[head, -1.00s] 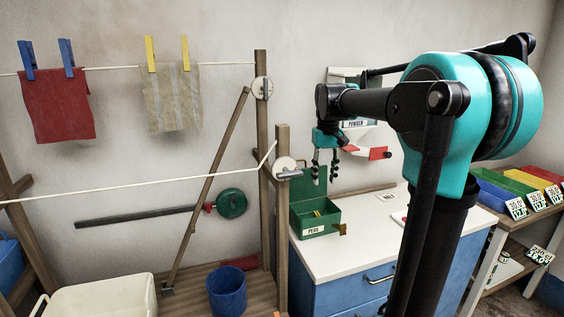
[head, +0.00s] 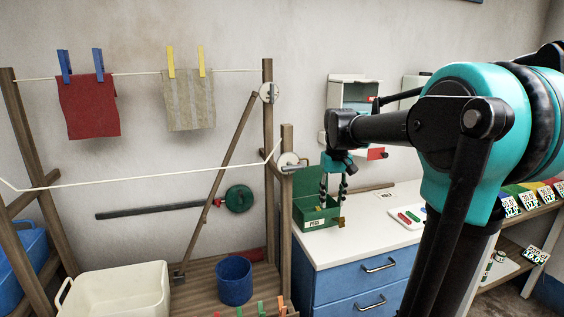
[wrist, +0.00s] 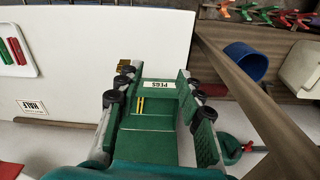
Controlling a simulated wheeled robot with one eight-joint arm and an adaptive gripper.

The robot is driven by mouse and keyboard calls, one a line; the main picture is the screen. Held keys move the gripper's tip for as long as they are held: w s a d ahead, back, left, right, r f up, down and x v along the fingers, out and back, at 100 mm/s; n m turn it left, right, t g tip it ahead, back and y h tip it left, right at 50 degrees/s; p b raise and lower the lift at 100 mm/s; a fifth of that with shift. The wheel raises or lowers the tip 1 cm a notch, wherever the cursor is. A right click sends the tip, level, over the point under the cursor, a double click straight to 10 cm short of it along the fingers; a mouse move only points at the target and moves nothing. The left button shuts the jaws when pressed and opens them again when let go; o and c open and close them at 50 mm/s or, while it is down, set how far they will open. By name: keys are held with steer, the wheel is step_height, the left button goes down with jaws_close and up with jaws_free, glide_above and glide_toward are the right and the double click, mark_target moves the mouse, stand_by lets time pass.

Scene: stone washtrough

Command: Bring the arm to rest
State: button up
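My gripper (head: 334,192) hangs fingers down at the green box labelled PEGS (head: 332,223) on the white counter. In the wrist view my gripper (wrist: 155,80) is open, its two fingers apart with nothing held between them. The PEGS box (wrist: 150,147) shows between and beyond the fingers, with yellow pegs (wrist: 140,105) inside. Its green lid (head: 306,182) stands raised in the head view. Whether the fingers touch the box I cannot tell. My arm reaches out from the right of the head view.
A white tray (head: 410,217) with red and green pieces lies on the counter (head: 375,235). A wooden frame post (head: 287,210) and a line stand left of the box. A red cloth (head: 88,106) and striped cloth (head: 190,103) hang behind. A blue bucket (head: 234,281) stands lower left.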

steer(key=s+d+f+m+t, duration=0.1)
steer(key=s+f, duration=0.9)
steer(key=s+d+f+t, duration=0.2)
steer(key=s+f, duration=0.8)
steer(key=f, duration=0.1)
steer(key=shift+d+m+t, duration=0.15)
steer(key=shift+m+t, duration=0.15)
steer(key=shift+m, duration=0.1)
